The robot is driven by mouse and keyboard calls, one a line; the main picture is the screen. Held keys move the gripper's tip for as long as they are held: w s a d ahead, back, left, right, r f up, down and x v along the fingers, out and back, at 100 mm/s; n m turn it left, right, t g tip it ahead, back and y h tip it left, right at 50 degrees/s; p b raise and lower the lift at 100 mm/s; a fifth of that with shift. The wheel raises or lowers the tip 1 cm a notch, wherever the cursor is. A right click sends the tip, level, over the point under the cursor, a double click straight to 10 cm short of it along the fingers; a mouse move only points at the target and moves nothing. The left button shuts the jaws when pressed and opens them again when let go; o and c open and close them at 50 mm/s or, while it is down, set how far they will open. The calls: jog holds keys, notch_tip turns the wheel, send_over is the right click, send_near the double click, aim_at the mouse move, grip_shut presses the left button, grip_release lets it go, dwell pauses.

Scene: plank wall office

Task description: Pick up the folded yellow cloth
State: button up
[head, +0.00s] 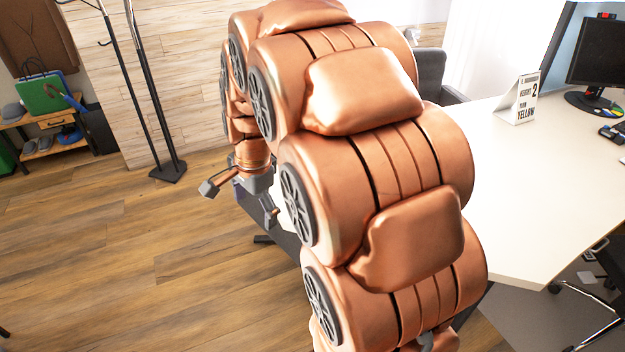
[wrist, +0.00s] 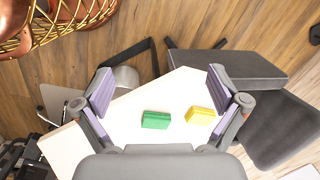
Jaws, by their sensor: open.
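The folded yellow cloth (wrist: 200,115) lies on the pale desk (wrist: 128,112) in the wrist view. A similar folded green cloth (wrist: 156,119) lies just left of it, with a small gap between them. My gripper (wrist: 160,90) is open and empty, its two purple-padded fingers spread wide. Both cloths show between the fingers, the yellow one nearer the right finger. In the head view my gripper (head: 239,203) hangs past the desk's left side, also open. My arm hides that part of the desk, and neither cloth shows there.
The desk's right part (head: 540,215) is mostly clear in the head view. A sign reading YELLOW (head: 517,100) and a monitor (head: 598,55) stand on it. A dark chair (wrist: 225,66) is close to the desk. A coat stand (head: 166,170) stands on the floor at left.

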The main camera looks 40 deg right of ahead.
jog(key=w+d+f+m+t+b, duration=0.1)
jog(key=w+d+f+m, duration=0.3)
jog(key=d+m, duration=0.3)
jog(key=w+d+f+m+t+h+b, duration=0.1)
jog(key=w+d+f+m, duration=0.3)
jog(key=d+m, duration=0.4)
jog(key=w+d+f+m+t+h+b, duration=0.1)
jog(key=w+d+f+m, duration=0.2)
jog(key=d, duration=1.4)
jog(key=shift+w+d+f+m, duration=0.1)
jog(key=shift+w+f+m, duration=0.1)
jog(key=shift+w+m, duration=0.8)
jog(key=shift+w+f+m, duration=0.2)
jog(key=shift+w+m, duration=0.5)
jog(key=shift+m, duration=0.5)
jog(key=shift+d+f, duration=0.15)
jog(key=shift+p+x, duration=0.7)
jog(key=shift+x, duration=3.05)
jog(key=shift+s+f+p, duration=0.1)
jog(key=shift+f+p, duration=0.15)
jog(key=shift+p, duration=0.25)
jog(key=shift+c, duration=0.4)
jog(key=c, duration=1.1)
jog(key=shift+o, duration=0.2)
